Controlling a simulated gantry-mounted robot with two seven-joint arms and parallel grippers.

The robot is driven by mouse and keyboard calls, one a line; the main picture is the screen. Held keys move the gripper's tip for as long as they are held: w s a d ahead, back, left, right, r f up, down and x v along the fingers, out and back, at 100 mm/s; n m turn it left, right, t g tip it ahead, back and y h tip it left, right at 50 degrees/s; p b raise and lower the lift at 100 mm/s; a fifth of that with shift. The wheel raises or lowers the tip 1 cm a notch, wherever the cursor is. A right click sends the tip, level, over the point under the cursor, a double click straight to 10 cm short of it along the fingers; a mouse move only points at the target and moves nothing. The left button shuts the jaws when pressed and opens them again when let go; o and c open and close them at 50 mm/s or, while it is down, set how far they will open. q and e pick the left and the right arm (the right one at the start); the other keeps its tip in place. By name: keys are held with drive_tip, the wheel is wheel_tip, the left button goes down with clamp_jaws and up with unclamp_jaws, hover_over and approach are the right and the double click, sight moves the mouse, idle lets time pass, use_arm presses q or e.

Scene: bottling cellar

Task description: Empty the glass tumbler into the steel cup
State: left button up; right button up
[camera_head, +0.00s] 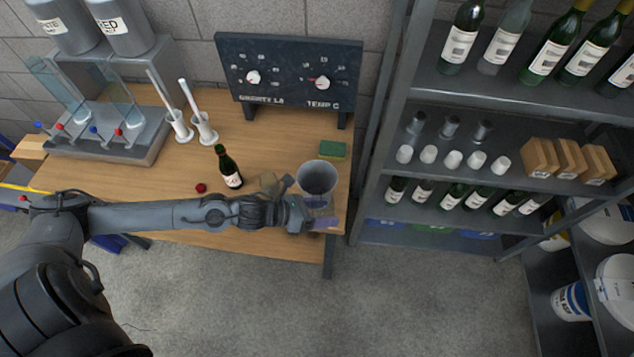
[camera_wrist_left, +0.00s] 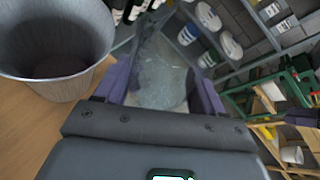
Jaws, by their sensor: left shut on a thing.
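The steel cup (camera_head: 317,180) stands upright near the right end of the wooden table, and it fills the left of the left wrist view (camera_wrist_left: 70,88). My left gripper (camera_head: 318,217) is just in front of the cup, with its purple fingers shut on the clear glass tumbler (camera_wrist_left: 160,75). In the left wrist view the tumbler lies between the fingers, to the right of the cup and apart from its rim. The tumbler is hard to make out in the head view. I cannot tell how much liquid is in it.
A small green bottle (camera_head: 228,167) and a red cap (camera_head: 201,188) are on the table (camera_head: 180,232), left of the cup. A green and yellow sponge (camera_head: 332,150) lies behind the cup. A dial panel (camera_head: 290,75) stands at the back. Shelves (camera_head: 455,172) with bottles stand right.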

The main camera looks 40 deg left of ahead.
use_arm(q)
drive_tip(key=shift+m, duration=0.3)
drive_tip(key=f+b, duration=0.3)
drive_tip(key=f, duration=0.1)
drive_tip(key=shift+s+d+f+b, duration=0.15)
drive_tip(key=shift+d+f+b, duration=0.1)
drive_tip(key=shift+b, duration=0.1)
drive_tip(key=shift+s+d+m+t+y+b, duration=0.25)
drive_tip(key=shift+m+t+y+b, duration=0.15)
drive_tip(key=shift+m+t+b, duration=0.45)
drive_tip(key=shift+g, duration=0.25)
